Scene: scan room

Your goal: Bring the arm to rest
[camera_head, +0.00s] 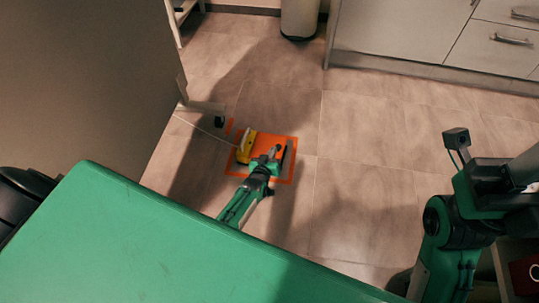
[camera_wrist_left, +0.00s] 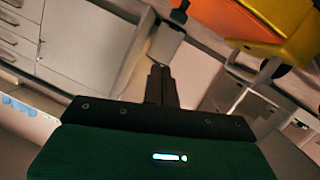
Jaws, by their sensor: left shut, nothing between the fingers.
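My left gripper (camera_head: 268,160) reaches out past the green surface in the foreground, over an orange square (camera_head: 287,172). Its fingers are shut and empty; in the left wrist view the dark fingers (camera_wrist_left: 158,82) meet with nothing between them. A yellow object (camera_head: 245,146) is at the left part of the orange square, just left of the gripper. The yellow object (camera_wrist_left: 287,38) and the orange square (camera_wrist_left: 215,18) also show at the upper right of the wrist view, apart from the fingertips. My right arm stands at the right edge; its fingers are not visible.
Cabinets with drawers (camera_head: 490,42) line the back right, with a pale bin (camera_head: 300,18) beside them. A large grey panel (camera_head: 85,75) stands at the left, with a foot on the floor. The tiled floor (camera_head: 365,200) between the arms is clear.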

